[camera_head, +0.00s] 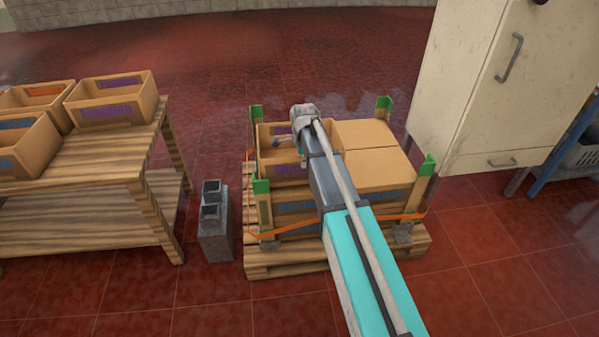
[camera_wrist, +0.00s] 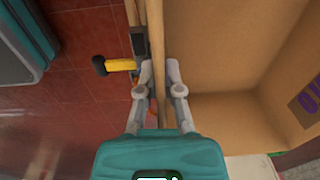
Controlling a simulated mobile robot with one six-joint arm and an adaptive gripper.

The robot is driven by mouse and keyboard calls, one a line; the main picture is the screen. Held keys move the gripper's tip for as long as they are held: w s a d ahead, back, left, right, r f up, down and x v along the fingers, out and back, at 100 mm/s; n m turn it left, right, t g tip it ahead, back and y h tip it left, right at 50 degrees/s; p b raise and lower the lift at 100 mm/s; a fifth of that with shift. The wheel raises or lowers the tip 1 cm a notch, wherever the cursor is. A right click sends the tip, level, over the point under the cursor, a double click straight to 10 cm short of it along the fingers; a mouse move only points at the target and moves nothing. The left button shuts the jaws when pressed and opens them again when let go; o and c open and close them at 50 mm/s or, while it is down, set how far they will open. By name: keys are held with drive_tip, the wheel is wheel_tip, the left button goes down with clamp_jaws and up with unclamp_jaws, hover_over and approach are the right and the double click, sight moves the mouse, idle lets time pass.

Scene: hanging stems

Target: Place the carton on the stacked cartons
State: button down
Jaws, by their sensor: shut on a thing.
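An open tan carton (camera_head: 286,171) with purple lettering is at the left of the pallet stack, partly behind my arm. My gripper (camera_head: 290,142) is at this carton and small in the head view. In the wrist view my gripper (camera_wrist: 159,88) is shut on the thin wall of the carton (camera_wrist: 215,60), one finger on each side. The carton's open inside is on the right there. The stacked cartons (camera_head: 385,170) show flat closed tops beside it, with more below. I cannot tell whether the held carton rests on the stack.
Green-tipped corner posts (camera_head: 261,188) and an orange strap surround the stack on a wooden pallet (camera_head: 288,262). A grey block (camera_head: 215,235) stands left of it. A wooden table (camera_head: 75,165) holds several open cartons. A cream cabinet (camera_head: 490,80) is close on the right. Red floor is clear behind.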

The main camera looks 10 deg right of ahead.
sight(303, 183)
drive_tip(key=shift+f+b, duration=1.9)
drive_tip(key=shift+f, duration=0.1)
drive_tip(key=c, duration=0.8)
unclamp_jaws()
drive_tip(key=shift+r, duration=0.2)
wheel_tip(303, 183, up, 12)
drive_tip(key=p, duration=1.2)
drive_tip(key=shift+s, duration=0.15)
